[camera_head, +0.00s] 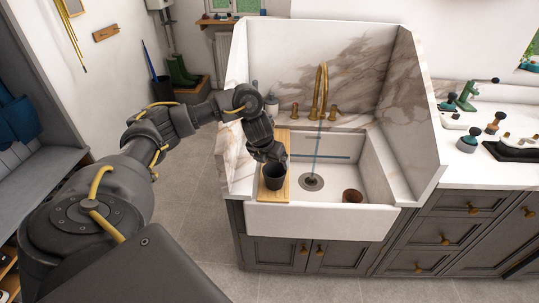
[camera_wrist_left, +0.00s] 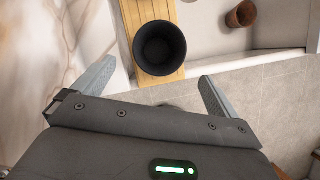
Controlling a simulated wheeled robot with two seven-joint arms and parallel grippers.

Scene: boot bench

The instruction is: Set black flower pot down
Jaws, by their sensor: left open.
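The black flower pot (camera_head: 275,176) stands upright on a wooden board (camera_head: 266,194) at the left side of the white sink. In the left wrist view the pot (camera_wrist_left: 160,48) is seen from above, with its dark empty inside showing. The board (camera_wrist_left: 188,12) lies under it. My left gripper (camera_head: 268,158) is just above and behind the pot in the head view. In the left wrist view its two fingers (camera_wrist_left: 155,85) are spread wide, with the pot beyond their tips and apart from them. My right gripper is in neither view.
A brown pot (camera_head: 352,196) sits in the sink (camera_head: 322,221) at the right; it also shows in the left wrist view (camera_wrist_left: 240,14). A brass faucet (camera_head: 320,90) runs water toward the drain. Marble walls enclose the sink. The counter at right holds several tools.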

